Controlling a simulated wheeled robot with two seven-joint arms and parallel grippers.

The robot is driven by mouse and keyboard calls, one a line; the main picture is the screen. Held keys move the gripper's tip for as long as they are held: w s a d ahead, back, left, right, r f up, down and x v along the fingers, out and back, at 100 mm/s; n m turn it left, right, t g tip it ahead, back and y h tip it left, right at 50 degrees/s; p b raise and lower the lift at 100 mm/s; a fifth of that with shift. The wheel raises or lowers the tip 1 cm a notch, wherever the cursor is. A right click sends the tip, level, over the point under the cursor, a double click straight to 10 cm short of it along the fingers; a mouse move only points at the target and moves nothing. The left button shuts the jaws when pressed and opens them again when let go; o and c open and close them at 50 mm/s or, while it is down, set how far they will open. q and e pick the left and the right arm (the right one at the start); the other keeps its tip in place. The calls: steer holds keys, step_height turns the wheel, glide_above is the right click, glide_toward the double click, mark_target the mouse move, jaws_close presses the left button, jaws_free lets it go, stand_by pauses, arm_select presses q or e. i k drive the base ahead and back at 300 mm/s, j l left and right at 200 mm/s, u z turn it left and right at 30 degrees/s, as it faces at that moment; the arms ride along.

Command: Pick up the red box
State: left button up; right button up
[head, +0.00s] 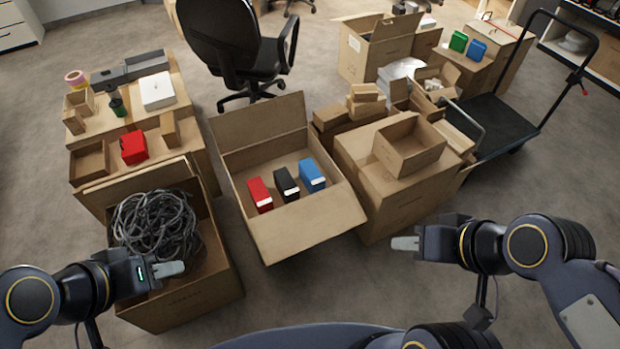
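A red box (260,194) with a white lower edge stands in the open carton (305,232) at the centre, at the left of a row with a black box (286,184) and a blue box (312,175). Another red, box-like item (134,148) sits on the cartons at the left. My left gripper (172,269) is over the carton of cables, left of and nearer than the centre carton. My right gripper (404,243) is to the right of the centre carton. Neither gripper touches a red item. I see their fingers side-on, so their opening is unclear.
An open carton with tangled grey cables (157,226) stands at the front left. A closed carton (385,195) bearing an open box (409,145) stands right of the centre carton. An office chair (240,50) is behind, and a cart (495,125) is at the right.

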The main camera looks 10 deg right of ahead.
mark_target(262, 203)
steer(key=i+j+u, duration=0.15)
steer(key=u, duration=0.2)
steer(key=i+u, duration=0.6)
steer(key=u, duration=0.15)
